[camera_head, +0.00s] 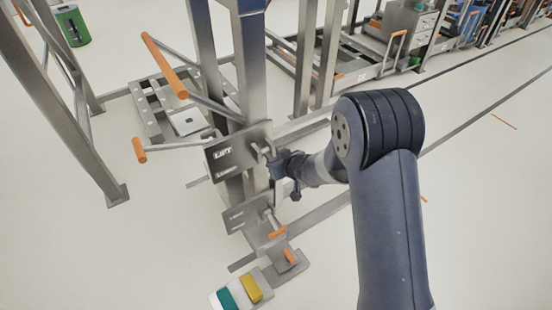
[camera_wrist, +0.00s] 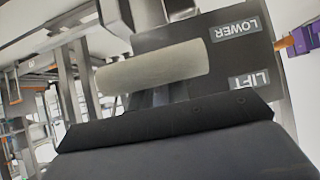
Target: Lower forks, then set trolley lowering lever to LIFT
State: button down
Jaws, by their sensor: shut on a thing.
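The trolley's dark lever panel (camera_head: 232,150) has LIFT above and LOWER below in the head view. In the wrist view the panel (camera_wrist: 205,55) appears upside down, with both labels readable. A pale grey cylindrical lever handle (camera_wrist: 155,68) stands in front of it. My gripper (camera_head: 279,163) is at the panel's right side and shut on the lever, whose end shows a little in the head view (camera_head: 262,151). The dark gripper body (camera_wrist: 165,118) fills the lower wrist view. The fingertips are mostly hidden, and which label the lever points to is unclear. The forks cannot be made out clearly.
Orange-tipped bars (camera_head: 165,65) stick out left of the steel mast (camera_head: 250,60). A lower panel (camera_head: 247,213) has orange-tipped levers (camera_head: 278,232) beside it. Yellow (camera_head: 250,288) and green pedals (camera_head: 227,299) sit at the base. The floor to the lower left is clear.

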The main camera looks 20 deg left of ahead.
jog(key=shift+s+d+h+p, duration=0.15)
jog(key=shift+h+p, duration=0.15)
jog(key=shift+p, duration=0.5)
jog(key=shift+r, duration=0.15)
dwell(0.7)
grip_release()
jog(key=shift+a+r, duration=0.1)
jog(key=shift+a, duration=0.1)
dwell(0.7)
jog(key=p+v, duration=0.1)
jog(key=v, duration=0.9)
jog(key=shift+d+r+p, duration=0.25)
jog(key=shift+d+p, duration=0.05)
jog(key=shift+p, duration=0.05)
